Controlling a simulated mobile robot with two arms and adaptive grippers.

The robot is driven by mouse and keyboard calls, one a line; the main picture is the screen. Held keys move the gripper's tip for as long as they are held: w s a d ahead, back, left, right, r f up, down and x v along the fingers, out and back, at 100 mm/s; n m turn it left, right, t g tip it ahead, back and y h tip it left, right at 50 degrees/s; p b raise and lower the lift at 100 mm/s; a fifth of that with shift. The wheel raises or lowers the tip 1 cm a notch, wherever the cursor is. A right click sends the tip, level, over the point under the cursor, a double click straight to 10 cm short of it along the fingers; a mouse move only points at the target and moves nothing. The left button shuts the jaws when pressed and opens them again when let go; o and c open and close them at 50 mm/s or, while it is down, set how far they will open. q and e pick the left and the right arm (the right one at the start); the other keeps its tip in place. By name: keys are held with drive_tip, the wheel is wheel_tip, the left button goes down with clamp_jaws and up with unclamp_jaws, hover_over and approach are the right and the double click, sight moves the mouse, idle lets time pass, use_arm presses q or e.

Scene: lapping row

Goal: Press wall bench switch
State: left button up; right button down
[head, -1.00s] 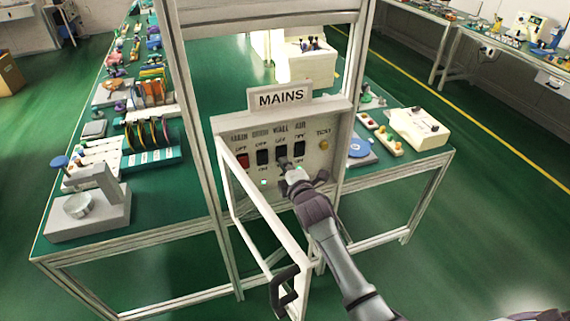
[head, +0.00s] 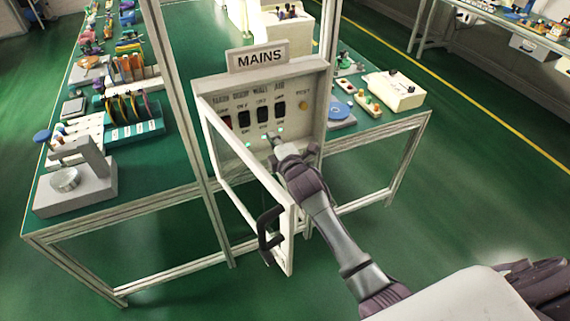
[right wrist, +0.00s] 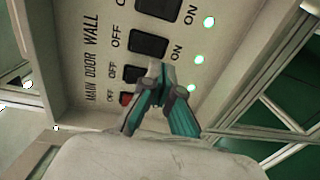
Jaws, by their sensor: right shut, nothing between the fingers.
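The MAINS switch box (head: 293,132) has a row of rocker switches labelled main, door, wall and air. The wall switch (head: 263,114) is black, third from the left. It also shows in the right wrist view (right wrist: 148,43), beyond my fingertips. A light shows below each of the door, wall and air switches. The red main switch (head: 227,121) is at the left end. My right gripper (head: 276,140) is shut and empty, just in front of the panel and below the wall switch. In the right wrist view its fingertips (right wrist: 159,76) appear clear of that switch. My left gripper is not in view.
The box's framed door (head: 248,185) with a black handle (head: 268,236) stands open toward me, left of my right arm. Frame posts flank the box. A green bench (head: 180,185) with tools lies behind. Floor at the right is clear.

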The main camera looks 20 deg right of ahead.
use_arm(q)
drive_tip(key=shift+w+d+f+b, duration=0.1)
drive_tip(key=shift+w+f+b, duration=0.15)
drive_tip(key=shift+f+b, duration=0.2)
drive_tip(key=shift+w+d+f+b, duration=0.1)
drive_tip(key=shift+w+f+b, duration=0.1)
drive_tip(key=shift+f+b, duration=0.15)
use_arm(e)
drive_tip(key=s+f, duration=0.1)
drive_tip(key=s, duration=0.6)
drive_tip(key=shift+s+d+f, duration=0.3)
drive_tip(key=shift+d+f, duration=0.05)
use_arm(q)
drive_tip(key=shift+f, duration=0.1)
use_arm(e)
drive_tip(key=shift+f, duration=0.1)
